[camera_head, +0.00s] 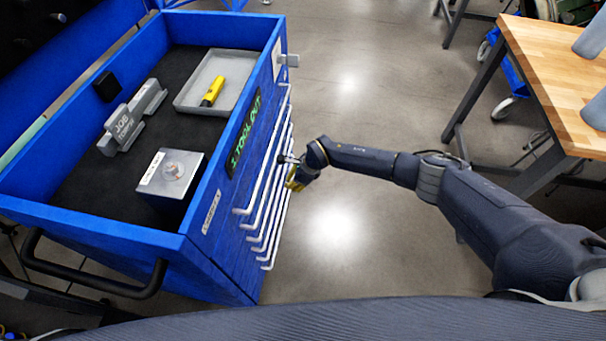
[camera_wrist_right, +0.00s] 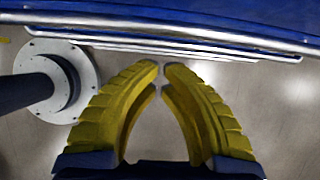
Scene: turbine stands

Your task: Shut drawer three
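The blue tool cart (camera_head: 225,225) stands at the left in the head view, with a stack of drawers on its right face. Each drawer has a long pale bar handle (camera_head: 262,190). The drawer fronts look close to flush from above, and I cannot tell which is drawer three or whether it stands out. My right gripper (camera_head: 292,180) is beside the handles, fingers low against the drawer face. In the right wrist view its yellow fingers (camera_wrist_right: 161,70) converge with tips almost together and nothing between them. Handle bars (camera_wrist_right: 190,47) lie just beyond the tips. My left gripper is not in view.
The cart's open top holds a grey tray (camera_head: 187,105) with a yellow tool (camera_head: 213,91), a grey job sign (camera_head: 132,122) and a metal-topped block (camera_head: 171,176). A wooden workbench (camera_head: 555,75) stands at the right. The floor (camera_head: 370,90) between them is clear.

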